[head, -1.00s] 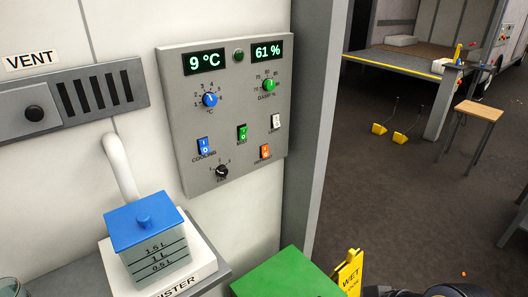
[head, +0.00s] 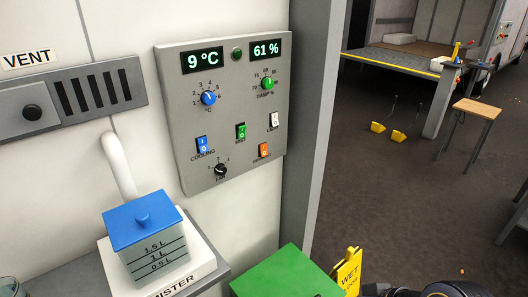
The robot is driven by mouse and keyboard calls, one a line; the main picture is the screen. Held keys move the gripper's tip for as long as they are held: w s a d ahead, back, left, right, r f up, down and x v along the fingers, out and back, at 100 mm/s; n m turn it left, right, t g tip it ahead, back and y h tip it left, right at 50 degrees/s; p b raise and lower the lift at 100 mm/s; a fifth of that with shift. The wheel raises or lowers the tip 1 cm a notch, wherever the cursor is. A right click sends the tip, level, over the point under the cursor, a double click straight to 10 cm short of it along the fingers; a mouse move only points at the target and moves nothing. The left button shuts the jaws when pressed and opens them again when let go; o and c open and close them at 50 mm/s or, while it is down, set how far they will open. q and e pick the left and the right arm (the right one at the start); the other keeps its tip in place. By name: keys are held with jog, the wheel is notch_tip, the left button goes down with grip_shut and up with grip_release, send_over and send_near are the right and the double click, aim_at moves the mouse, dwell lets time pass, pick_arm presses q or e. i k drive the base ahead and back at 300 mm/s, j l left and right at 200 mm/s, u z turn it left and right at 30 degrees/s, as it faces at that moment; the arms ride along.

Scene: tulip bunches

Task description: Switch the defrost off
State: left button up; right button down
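The control panel (head: 225,105) is a grey plate on the white wall. The orange rocker switch (head: 264,150) sits at its lower right. The small label under it is hard to read but looks like DEFROST. I cannot tell for sure which way this rocker is tipped. Neither gripper shows; a dark rounded part, likely of my own arm, shows at the bottom right edge.
The panel also holds a blue cooling switch (head: 202,145), a green switch (head: 241,131), a white light switch (head: 275,119) and a black fan knob (head: 221,170). Below stand a blue-lidded container (head: 150,240), a green box (head: 285,275) and a yellow wet-floor sign (head: 348,272).

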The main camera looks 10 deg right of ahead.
aim_at(263, 147)
jog(key=l+u, duration=0.2)
jog(key=u, duration=0.15)
jog(key=i+l+u, duration=0.1)
jog(key=l+u, duration=0.4)
jog(key=u, duration=0.25)
